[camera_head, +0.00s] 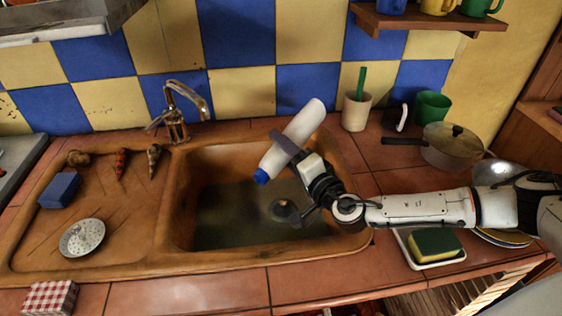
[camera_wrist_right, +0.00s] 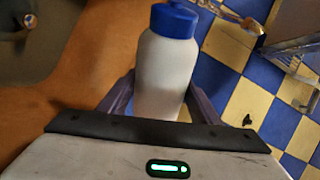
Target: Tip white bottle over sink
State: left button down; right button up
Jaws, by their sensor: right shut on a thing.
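The white bottle (camera_head: 306,122) with a blue cap (camera_head: 261,176) is tilted in the head view, its cap end low and pointing down to the left, over the sink (camera_head: 215,228). My right gripper (camera_head: 284,146) is shut around the bottle's middle. In the right wrist view the bottle (camera_wrist_right: 165,75) stands between the two fingers, with its blue cap (camera_wrist_right: 174,20) at the far end. The sink basin is dark inside, with a round drain (camera_head: 284,210). No liquid stream shows at the cap. My left gripper does not show.
A faucet (camera_head: 177,115) stands behind the basin. The drainboard at left holds a blue block (camera_head: 59,190), a strainer (camera_head: 82,238) and shells. To the right are a cream cup (camera_head: 356,111), a green cup (camera_head: 431,107), a lidded pan (camera_head: 452,148) and a sponge (camera_head: 434,245) on a tray.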

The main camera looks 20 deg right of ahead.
jog(key=shift+a+r+n+p, duration=0.25)
jog(key=shift+r+n+p, duration=0.15)
jog(key=shift+r+p, duration=0.4)
jog(key=shift+a+f+n+t+b, duration=0.15)
jog(key=shift+f+n+t+b, duration=0.15)
jog(key=shift+f+b, duration=0.1)
jog(key=shift+s+r+n, duration=0.2)
jog(key=shift+r+n, duration=0.05)
jog(key=shift+n, duration=0.05)
jog(key=shift+s+a+n+t, duration=0.15)
jog(key=shift+a+n+t, duration=0.3)
jog(key=shift+n, duration=0.35)
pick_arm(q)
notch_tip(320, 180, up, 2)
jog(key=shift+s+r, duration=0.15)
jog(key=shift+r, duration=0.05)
pick_arm(e)
jog(key=shift+r+n, duration=0.1)
jog(key=shift+n, duration=0.2)
jog(key=shift+s, duration=0.1)
